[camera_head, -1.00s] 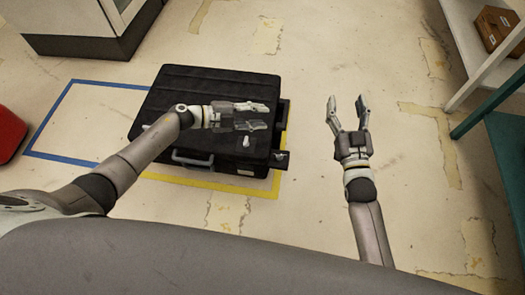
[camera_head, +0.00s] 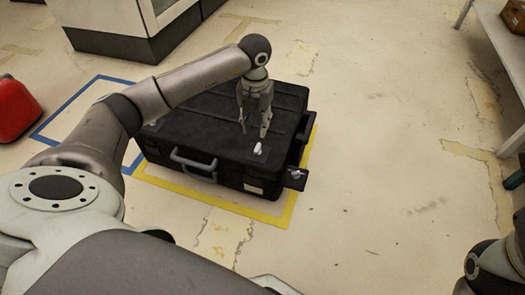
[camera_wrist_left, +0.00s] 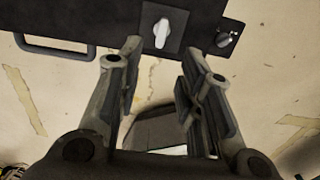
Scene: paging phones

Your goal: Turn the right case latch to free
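A large black case (camera_head: 205,118) lies flat on the floor. A white latch (camera_head: 258,149) stands on its lid near the front right corner; it shows on a dark square plate in the left wrist view (camera_wrist_left: 161,30). A small knob (camera_head: 297,175) sits on a dark tab beside that corner, also seen in the left wrist view (camera_wrist_left: 223,39). My left gripper (camera_head: 254,130) points down just behind the white latch. Its fingers (camera_wrist_left: 158,72) are apart with nothing between them. I cannot tell how close the fingertips are to the lid. My right gripper is out of view.
Yellow tape (camera_head: 215,200) and blue tape (camera_head: 75,95) mark the floor around the case. A grey handle (camera_head: 193,160) is on the case's front. A red object (camera_head: 14,108) stands left, a cabinet (camera_head: 130,28) behind, a shelf (camera_head: 500,35) right. Floor right of the case is clear.

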